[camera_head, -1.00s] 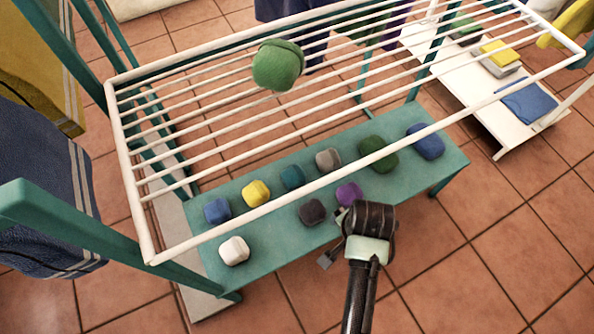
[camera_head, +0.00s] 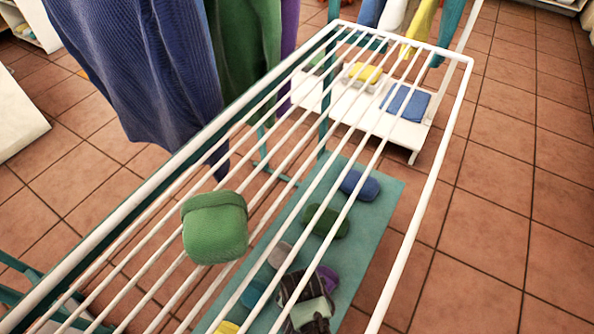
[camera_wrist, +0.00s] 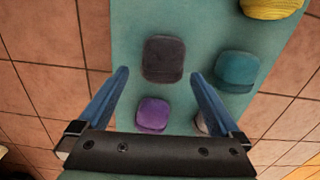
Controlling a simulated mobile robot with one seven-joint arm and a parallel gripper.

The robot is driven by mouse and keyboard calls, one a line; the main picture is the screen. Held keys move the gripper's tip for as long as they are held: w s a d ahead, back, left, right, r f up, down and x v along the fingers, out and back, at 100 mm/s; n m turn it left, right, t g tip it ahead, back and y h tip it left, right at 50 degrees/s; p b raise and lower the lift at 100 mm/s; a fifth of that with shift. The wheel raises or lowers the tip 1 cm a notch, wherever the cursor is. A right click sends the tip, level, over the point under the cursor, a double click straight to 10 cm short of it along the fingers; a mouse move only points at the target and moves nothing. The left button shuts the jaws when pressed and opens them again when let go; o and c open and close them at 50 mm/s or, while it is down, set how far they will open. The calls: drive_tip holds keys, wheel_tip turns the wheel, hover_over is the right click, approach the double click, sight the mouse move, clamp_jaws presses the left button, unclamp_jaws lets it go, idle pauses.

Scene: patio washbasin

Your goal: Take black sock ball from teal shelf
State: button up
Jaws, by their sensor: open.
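The black sock ball (camera_wrist: 163,58), dark charcoal and rounded, lies on the teal shelf (camera_wrist: 212,20) in the wrist view. My gripper (camera_wrist: 160,76) is open, its two blue fingers apart on either side of the ball's near end in the picture. I cannot tell how far above the ball the fingertips are. In the head view my gripper (camera_head: 304,296) shows under the white rack bars, over the teal shelf (camera_head: 378,222), and the black ball cannot be made out there.
A purple ball (camera_wrist: 153,114) and a teal ball (camera_wrist: 238,71) lie close by, with a yellow one (camera_wrist: 271,8) farther off. Grey (camera_head: 280,254), green (camera_head: 327,220) and blue (camera_head: 358,185) balls share the shelf. A white rack (camera_head: 412,235) bearing a green bundle (camera_head: 214,228) spans above.

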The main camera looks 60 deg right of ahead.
wheel_tip(320, 180, down, 6)
drive_tip(key=b, duration=0.4)
drive_tip(key=shift+w+a+f, duration=0.1)
drive_tip(key=shift+w+f, duration=0.05)
drive_tip(key=shift+f, duration=0.1)
drive_tip(key=shift+r, duration=0.1)
drive_tip(key=c, duration=1.2)
